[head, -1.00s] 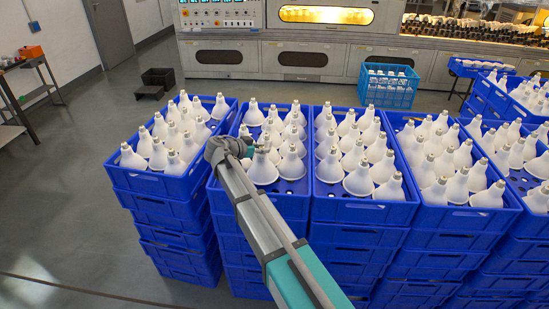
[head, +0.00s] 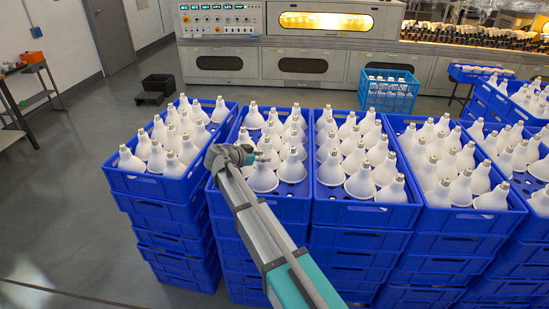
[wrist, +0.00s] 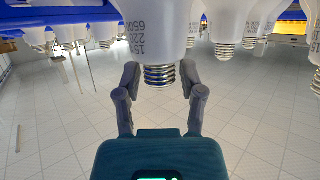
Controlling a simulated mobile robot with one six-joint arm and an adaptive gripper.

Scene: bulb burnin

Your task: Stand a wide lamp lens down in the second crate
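My gripper (head: 254,157) is over the left side of the second crate from the left (head: 264,209), at a white wide lamp (head: 263,178). In the wrist view, which looks upside down, my gripper (wrist: 161,76) has its fingers on both sides of that lamp's neck (wrist: 157,35), close against it beside the metal screw base. It looks shut on the lamp. The lamp is upright, screw base up and wide lens end down. I cannot tell whether its lens touches the crate floor. Several like lamps stand behind it in the crate.
A bare patch of crate floor (head: 290,189) shows at the front right of the second crate. Lamp-filled crates stand close on both sides, the left one (head: 152,184) and the third one (head: 365,213). Neighbouring lamps (wrist: 232,20) are near my fingers.

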